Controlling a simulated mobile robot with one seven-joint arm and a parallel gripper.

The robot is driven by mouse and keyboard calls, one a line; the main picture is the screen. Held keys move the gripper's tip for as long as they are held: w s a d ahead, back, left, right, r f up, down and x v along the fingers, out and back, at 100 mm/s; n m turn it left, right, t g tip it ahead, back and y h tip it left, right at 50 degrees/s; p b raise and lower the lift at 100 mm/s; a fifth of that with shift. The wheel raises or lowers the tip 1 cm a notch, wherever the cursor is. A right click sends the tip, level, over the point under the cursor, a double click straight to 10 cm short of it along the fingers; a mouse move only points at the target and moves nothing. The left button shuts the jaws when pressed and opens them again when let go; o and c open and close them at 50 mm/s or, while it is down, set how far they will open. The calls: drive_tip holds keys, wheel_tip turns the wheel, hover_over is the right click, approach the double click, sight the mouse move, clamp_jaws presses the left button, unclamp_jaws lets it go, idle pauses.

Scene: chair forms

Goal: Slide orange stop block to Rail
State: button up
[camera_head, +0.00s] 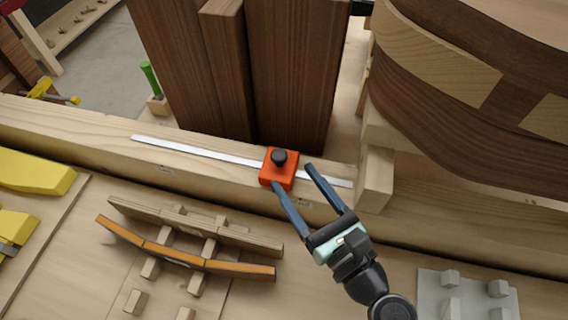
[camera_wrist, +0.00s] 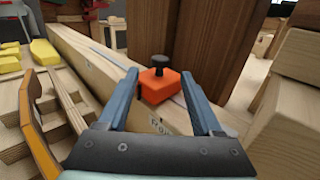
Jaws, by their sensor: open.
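The orange stop block (camera_head: 279,170) with a black knob on top sits on the metal rail (camera_head: 205,152), a thin silver strip along the top of a light wooden beam. It is towards the strip's right end. My gripper (camera_head: 292,187) is open, with one blue finger at the block's near right corner and the other to the right of the block. In the wrist view the block (camera_wrist: 161,86) shows between the two fingers (camera_wrist: 160,92), near the left one. I cannot tell whether that finger touches it.
Tall dark boards (camera_head: 290,75) stand just behind the rail. A light wooden block (camera_head: 375,178) stands at the rail's right end. A curved wooden form (camera_head: 190,255) lies in front, yellow pieces (camera_head: 35,172) at left, and a grey pegged plate (camera_head: 468,295) at lower right.

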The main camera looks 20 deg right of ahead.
drive_tip(key=s+d+b, duration=0.1)
drive_tip(key=s, duration=0.5)
